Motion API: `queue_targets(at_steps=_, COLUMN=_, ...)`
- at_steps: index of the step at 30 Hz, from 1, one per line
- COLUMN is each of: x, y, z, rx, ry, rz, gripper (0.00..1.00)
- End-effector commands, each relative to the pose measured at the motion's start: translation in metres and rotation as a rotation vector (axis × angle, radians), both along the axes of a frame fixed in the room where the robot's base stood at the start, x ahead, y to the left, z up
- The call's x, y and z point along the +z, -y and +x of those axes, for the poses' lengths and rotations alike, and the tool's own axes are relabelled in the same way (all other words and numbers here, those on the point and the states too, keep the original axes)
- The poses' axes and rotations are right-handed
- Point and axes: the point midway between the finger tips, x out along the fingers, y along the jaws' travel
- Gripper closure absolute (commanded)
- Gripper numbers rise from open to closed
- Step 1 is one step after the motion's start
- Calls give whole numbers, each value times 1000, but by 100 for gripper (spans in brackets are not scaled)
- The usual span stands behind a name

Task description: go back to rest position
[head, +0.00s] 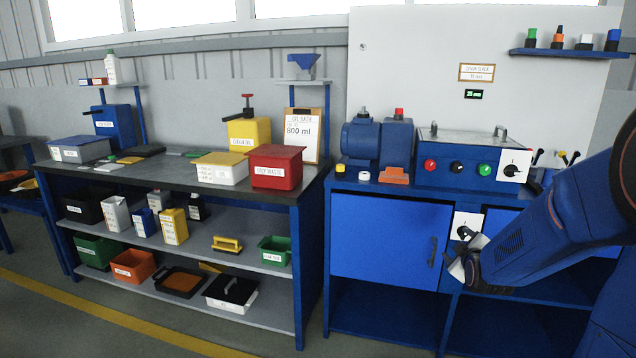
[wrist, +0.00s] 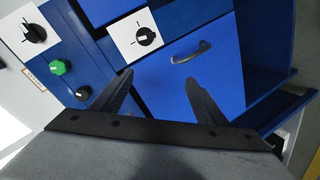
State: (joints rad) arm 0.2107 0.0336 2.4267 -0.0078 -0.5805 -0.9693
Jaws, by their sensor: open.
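My gripper (wrist: 159,82) is open and empty in the wrist view, its two dark fingers spread apart. Ahead of it are a white switch plate with a black rotary knob (wrist: 146,36) and a blue cabinet door with a grey handle (wrist: 191,53). In the head view my blue arm reaches in from the right. My gripper (head: 458,270) is low in front of the blue bench, just below the white switch plate (head: 467,226). The fingertips are small and hard to make out there. I cannot tell whether they touch anything.
The tester bench carries a blue motor unit (head: 361,138) and a control box (head: 457,160) with buttons. A workbench (head: 312,190) on the left holds a red bin (head: 275,168), a white bin (head: 221,169) and shelves of containers. A yellow floor line (head: 120,318) crosses the clear floor at lower left.

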Motion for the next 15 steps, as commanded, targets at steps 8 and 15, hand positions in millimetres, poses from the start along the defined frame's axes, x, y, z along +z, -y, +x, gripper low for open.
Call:
queue_targets(at_steps=8, x=19, y=-41, z=-65, rx=-36, ry=-139, rz=222, gripper=33)
queue_targets(at_steps=15, x=27, y=-72, z=-133, rx=-99, ry=-270, rz=398, gripper=33)
